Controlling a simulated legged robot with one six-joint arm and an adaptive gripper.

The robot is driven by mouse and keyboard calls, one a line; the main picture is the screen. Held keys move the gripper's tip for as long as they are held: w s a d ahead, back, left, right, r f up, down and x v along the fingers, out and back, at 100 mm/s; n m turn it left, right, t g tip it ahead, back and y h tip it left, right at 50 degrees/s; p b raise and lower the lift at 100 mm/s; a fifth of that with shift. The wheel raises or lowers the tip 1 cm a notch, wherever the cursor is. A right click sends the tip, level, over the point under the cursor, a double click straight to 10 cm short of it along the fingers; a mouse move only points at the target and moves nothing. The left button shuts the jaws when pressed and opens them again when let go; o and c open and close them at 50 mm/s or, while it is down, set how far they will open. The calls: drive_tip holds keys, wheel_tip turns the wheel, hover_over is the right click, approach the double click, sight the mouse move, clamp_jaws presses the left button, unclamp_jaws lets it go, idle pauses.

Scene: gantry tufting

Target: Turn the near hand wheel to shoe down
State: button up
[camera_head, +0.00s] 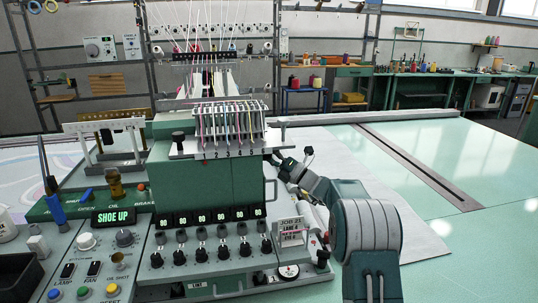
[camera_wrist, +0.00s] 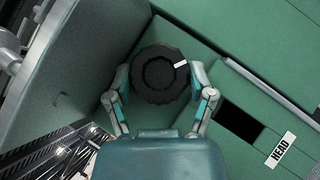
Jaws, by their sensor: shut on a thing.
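The near hand wheel (camera_wrist: 160,75) is a black, ridged round knob with a white mark at its upper right, on the side of the green machine head (camera_wrist: 215,30). My gripper (camera_wrist: 160,82) has one finger on each side of the wheel and is shut on it. In the head view, my arm reaches to the right side of the green head (camera_head: 205,185), and my gripper (camera_head: 288,165) is there; the wheel cannot be made out clearly. A display (camera_head: 113,217) on the console reads SHOE UP.
A control panel (camera_head: 90,270) with knobs and coloured buttons lies at the left. A JOB 21 card (camera_head: 291,228) stands near my arm. Numbered thread guides (camera_head: 225,150) top the head. White cloth (camera_head: 370,165) and a pale green table (camera_head: 470,165) spread to the right.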

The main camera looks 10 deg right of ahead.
drive_tip(key=shift+w+f+n+y, duration=0.1)
drive_tip(key=shift+f+n+y, duration=0.2)
drive_tip(key=shift+n, duration=0.1)
drive_tip(key=shift+a+n, duration=0.1)
drive_tip(key=shift+n, duration=0.3)
drive_tip(key=shift+w+n+g+y, duration=0.1)
drive_tip(key=shift+n+g+y, duration=1.05)
drive_tip(key=shift+n, duration=0.55)
drive_tip(key=shift+n+g+y, duration=0.85)
drive_tip(key=shift+n+y, duration=0.6)
drive_tip(key=shift+n, duration=0.55)
drive_tip(key=o, duration=1.1)
drive_tip(key=shift+f, duration=0.1)
drive_tip(key=shift+a, duration=0.1)
